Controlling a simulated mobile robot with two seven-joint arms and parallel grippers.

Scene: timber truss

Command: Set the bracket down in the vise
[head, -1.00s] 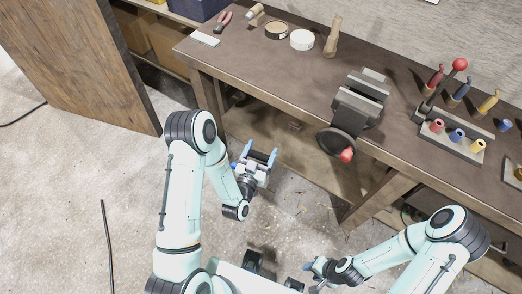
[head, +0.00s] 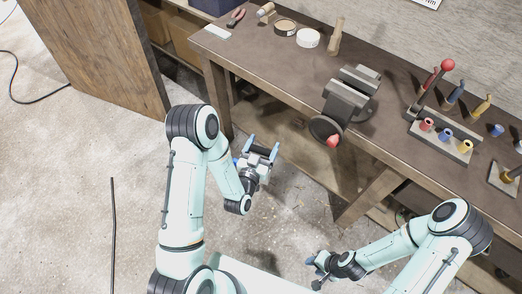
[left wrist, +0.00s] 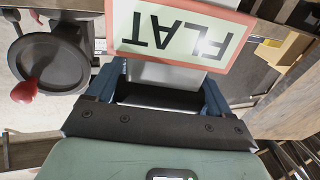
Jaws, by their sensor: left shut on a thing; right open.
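My left gripper (head: 263,147) is shut on a piece I take to be the bracket, held above the floor in front of the bench. In the left wrist view, the bracket (left wrist: 165,74) shows as a grey piece between the blue fingers. A pale plate (left wrist: 180,33) with an orange border and an upside-down "FLAT" is just beyond them; I cannot tell how it joins the bracket. The dark vise (head: 348,95) stands at the bench's front edge, right of and apart from my left gripper. Its red-knobbed wheel (left wrist: 48,62) shows in the left wrist view. My right gripper (head: 318,270) is open, low and far from the vise.
The brown bench (head: 290,70) runs across the back. A wooden panel (head: 100,55) stands at left.

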